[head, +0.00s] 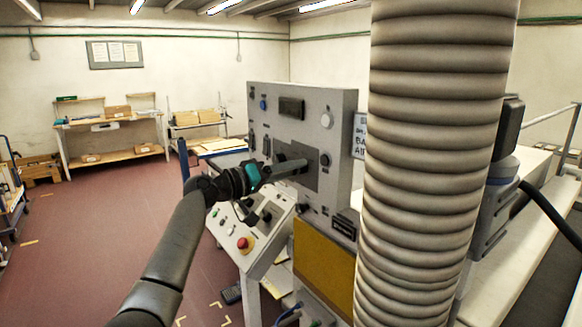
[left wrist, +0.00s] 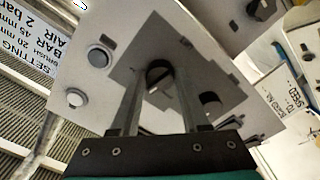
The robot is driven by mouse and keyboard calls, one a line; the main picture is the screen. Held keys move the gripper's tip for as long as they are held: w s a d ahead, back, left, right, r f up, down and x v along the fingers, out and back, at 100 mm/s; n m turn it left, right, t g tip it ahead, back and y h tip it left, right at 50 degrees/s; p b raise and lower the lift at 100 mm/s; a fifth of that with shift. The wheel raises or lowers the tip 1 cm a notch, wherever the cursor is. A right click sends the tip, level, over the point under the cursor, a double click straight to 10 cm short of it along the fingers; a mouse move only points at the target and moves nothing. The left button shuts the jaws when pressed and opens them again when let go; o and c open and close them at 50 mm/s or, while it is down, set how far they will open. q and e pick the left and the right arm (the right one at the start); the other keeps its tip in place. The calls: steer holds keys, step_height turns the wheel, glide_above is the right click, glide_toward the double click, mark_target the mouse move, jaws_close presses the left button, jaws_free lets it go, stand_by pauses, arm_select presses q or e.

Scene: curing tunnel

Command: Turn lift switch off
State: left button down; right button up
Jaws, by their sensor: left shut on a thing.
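The grey control panel (head: 334,117) faces me, with a darker grey plate (head: 311,183) on its front. My left gripper (head: 303,164) reaches to this plate. In the left wrist view, a dark round rotary knob (left wrist: 158,74) sits on the plate between my two fingertips (left wrist: 157,88). The fingers are shut on this knob. No label marking it as the lift switch can be read, and its exact setting is hard to tell. In the head view the gripper hides the knob. My right gripper is not in view.
Another black knob (head: 325,160) sits just right of my fingers. A sloped console (head: 243,242) with a red button stands below my left arm. A large ribbed hose (head: 430,170) blocks the right side. Shelves (head: 109,130) stand far back; the red floor at left is open.

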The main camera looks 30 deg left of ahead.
arm_select(q)
steer(key=shift+n+p, duration=0.3)
steer(key=shift+n, duration=0.5)
steer(key=shift+c, duration=2)
jaws_free()
steer(key=b+v, duration=0.4)
steer(key=v, duration=1.1)
steer(key=shift+s, duration=0.15)
